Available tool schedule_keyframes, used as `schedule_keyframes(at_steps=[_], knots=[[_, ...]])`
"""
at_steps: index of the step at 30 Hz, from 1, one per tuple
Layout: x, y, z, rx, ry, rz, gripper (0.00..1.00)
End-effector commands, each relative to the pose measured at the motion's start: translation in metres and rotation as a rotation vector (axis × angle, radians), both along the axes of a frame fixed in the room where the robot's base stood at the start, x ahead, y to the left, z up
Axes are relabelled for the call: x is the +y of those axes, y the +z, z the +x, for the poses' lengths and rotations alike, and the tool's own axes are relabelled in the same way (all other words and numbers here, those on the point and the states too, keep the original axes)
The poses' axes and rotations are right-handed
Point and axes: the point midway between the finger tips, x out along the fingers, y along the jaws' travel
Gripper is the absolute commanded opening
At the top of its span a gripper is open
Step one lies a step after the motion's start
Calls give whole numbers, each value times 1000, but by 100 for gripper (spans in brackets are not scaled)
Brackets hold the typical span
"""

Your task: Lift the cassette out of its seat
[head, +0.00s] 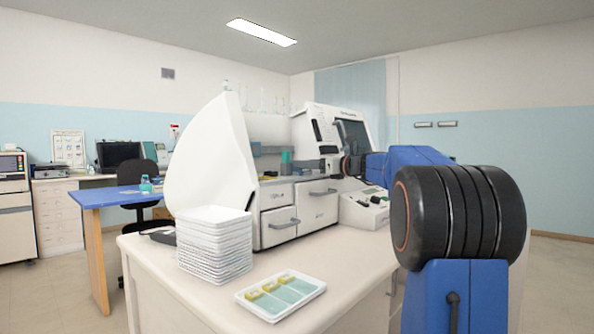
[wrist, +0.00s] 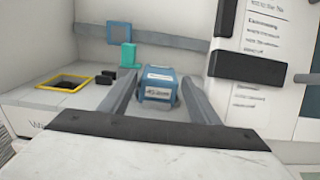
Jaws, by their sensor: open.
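A blue block with white labels, which looks like the cassette (wrist: 158,88), sits upright on the machine's pale deck in the wrist view. My gripper (wrist: 158,82) is open, with one grey finger on the left of the cassette and one on the right. Small gaps seem to show between fingers and cassette; I cannot tell whether either touches. The cassette's lower part and its seat are mostly hidden behind my gripper's body. In the head view my arm reaches to the machine, and I cannot make out the cassette there.
A teal block (wrist: 127,56) stands behind the left finger. A yellow-framed opening (wrist: 63,83) lies left on the deck. A grey rail (wrist: 180,45) runs behind; a dark bar (wrist: 248,66) is at right. A slide tray (head: 281,313) and stacked white trays (head: 214,250) are on the bench.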

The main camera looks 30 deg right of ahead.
Motion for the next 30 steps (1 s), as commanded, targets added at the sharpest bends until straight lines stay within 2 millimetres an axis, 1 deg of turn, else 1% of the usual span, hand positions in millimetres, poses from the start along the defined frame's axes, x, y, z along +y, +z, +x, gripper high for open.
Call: schedule_keyframes(at_steps=[3, 8, 11, 12, 13, 23, 26, 29, 30], knots=[[2, 1, 6, -1, 0, -1, 56], [2, 1, 6, -1, 0, -1, 56], [2, 1, 5, -1, 0, -1, 35], [2, 1, 5, -1, 0, -1, 25], [2, 1, 5, -1, 0, -1, 19], [2, 4, 5, -2, 0, -2, 19], [2, 13, 5, -3, 0, -2, 19], [2, 28, 5, -3, 0, -3, 19], [2, 37, 5, -5, 0, -4, 19]])
